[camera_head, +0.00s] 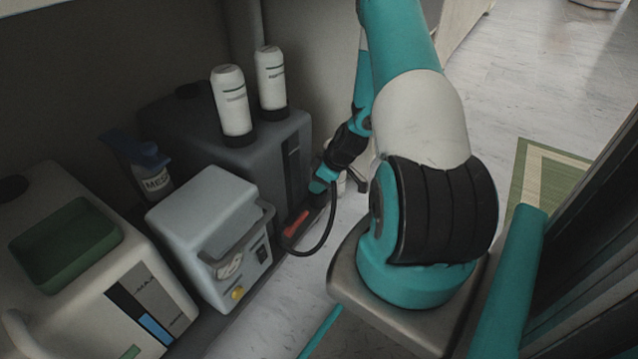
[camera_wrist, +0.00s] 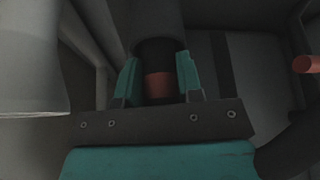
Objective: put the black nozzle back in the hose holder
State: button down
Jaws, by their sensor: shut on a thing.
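My gripper (camera_wrist: 158,82) is shut on the black nozzle (camera_wrist: 155,50), which has a reddish-brown band between the two teal fingers. A wider dark grey cylinder (camera_wrist: 155,20) lies directly beyond the nozzle in the wrist view; I cannot tell whether it is the hose holder or whether the nozzle is inside it. In the head view my gripper (camera_head: 320,184) is small and dim beside the dark grey machine, and the nozzle is not clear. A black hose (camera_head: 328,235) loops down below the gripper. The hose holder is not clearly identifiable.
The dark grey machine (camera_head: 215,135) carries two white bottles (camera_head: 232,105). A red part (camera_head: 296,223) is low beside it. A light grey machine (camera_head: 205,215) and a white machine with a green tray (camera_head: 65,242) stand to the left. Open floor (camera_head: 540,80) is at upper right.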

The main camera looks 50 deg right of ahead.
jog(key=shift+f, duration=0.1)
jog(key=c, duration=1.1)
grip_release()
jog(key=shift+o, duration=0.2)
jog(key=p+v, duration=0.7)
jog(key=v, duration=0.5)
jog(key=shift+p, duration=0.35)
